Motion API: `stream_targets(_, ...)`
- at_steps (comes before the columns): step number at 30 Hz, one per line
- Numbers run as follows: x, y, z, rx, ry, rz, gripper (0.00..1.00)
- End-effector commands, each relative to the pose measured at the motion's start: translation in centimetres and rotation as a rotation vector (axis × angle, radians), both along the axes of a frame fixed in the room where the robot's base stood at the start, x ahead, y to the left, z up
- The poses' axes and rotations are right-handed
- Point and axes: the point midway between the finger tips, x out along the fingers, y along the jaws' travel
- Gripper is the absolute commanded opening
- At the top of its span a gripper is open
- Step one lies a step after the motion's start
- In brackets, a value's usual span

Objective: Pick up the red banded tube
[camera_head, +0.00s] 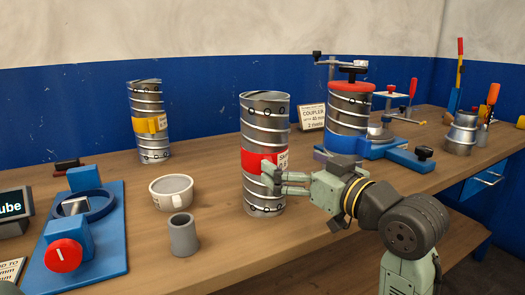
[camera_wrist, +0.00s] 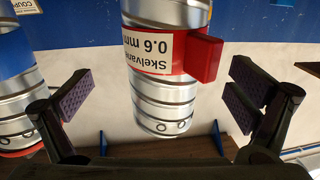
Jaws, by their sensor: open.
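The red banded tube (camera_head: 265,125) stands upright on the bench, a grey spiral metal tube with a red band and a white label. In the wrist view the tube (camera_wrist: 164,90) appears upside down, with its red clasp block (camera_wrist: 206,58) to the right of the label. My gripper (camera_head: 285,180) is at its right side, at about the height of the red band. Its fingers are open, one on each side of the tube in the wrist view. Whether the fingertips touch the tube is not clear. The tube's far side is hidden.
A yellow-banded tube (camera_head: 149,124) stands at the back left. A blue fixture with a red-topped tube (camera_head: 347,108) is behind my gripper. A blue device (camera_head: 105,255) sits front left.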

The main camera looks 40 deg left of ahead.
Motion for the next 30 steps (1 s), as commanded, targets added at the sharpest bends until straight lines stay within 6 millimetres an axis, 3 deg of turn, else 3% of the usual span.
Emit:
stream_targets(18,1.4,6.9,0.4,0.002,-0.001,-0.001,1.00)
stream_targets(26,1.5,7.2,0.3,0.002,-0.003,-0.001,1.00)
stream_targets(30,1.5,7.2,0.3,0.002,-0.003,-0.001,0.91)
